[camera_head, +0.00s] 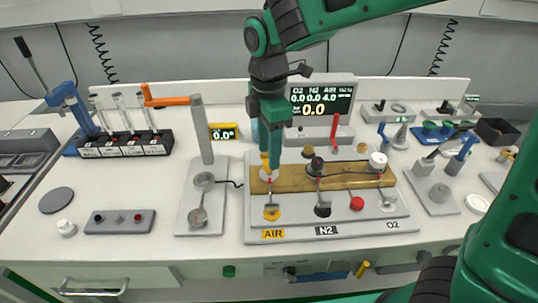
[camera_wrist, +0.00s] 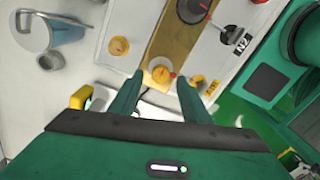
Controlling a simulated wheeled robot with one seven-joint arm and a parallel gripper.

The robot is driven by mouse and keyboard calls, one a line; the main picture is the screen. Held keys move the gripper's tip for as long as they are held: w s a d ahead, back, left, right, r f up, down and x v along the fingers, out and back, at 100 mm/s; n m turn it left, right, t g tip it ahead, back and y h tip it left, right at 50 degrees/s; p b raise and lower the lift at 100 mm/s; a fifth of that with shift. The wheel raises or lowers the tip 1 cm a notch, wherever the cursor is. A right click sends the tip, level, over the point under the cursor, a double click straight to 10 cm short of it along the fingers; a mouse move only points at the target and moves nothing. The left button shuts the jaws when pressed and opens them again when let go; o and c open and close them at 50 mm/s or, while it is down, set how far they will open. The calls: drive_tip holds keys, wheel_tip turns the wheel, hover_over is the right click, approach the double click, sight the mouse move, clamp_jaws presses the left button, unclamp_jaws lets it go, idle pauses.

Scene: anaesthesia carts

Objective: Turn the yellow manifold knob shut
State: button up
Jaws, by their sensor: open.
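The yellow manifold knob (camera_head: 272,213) sits on the front of the grey manifold plate behind the AIR label (camera_head: 273,234). In the wrist view the yellow knob (camera_wrist: 198,82) shows beside my right-hand finger, partly covered by it. My gripper (camera_wrist: 160,80) is open and points down over the AIR end of the manifold, its fingers apart and empty. In the head view my gripper (camera_head: 268,172) hangs above and behind the knob. I cannot tell whether a finger touches anything.
A black N2 knob (camera_head: 322,209) and a red knob (camera_head: 357,203) stand to the right along the brass-coloured block (camera_head: 340,178). A cylinder stand (camera_head: 202,135) rises at the left. The display (camera_head: 322,101) stands behind.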

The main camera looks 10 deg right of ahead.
drive_tip(key=shift+f, duration=1.25)
drive_tip(key=shift+c, duration=0.5)
drive_tip(key=c, duration=0.9)
drive_tip(key=shift+c, duration=0.2)
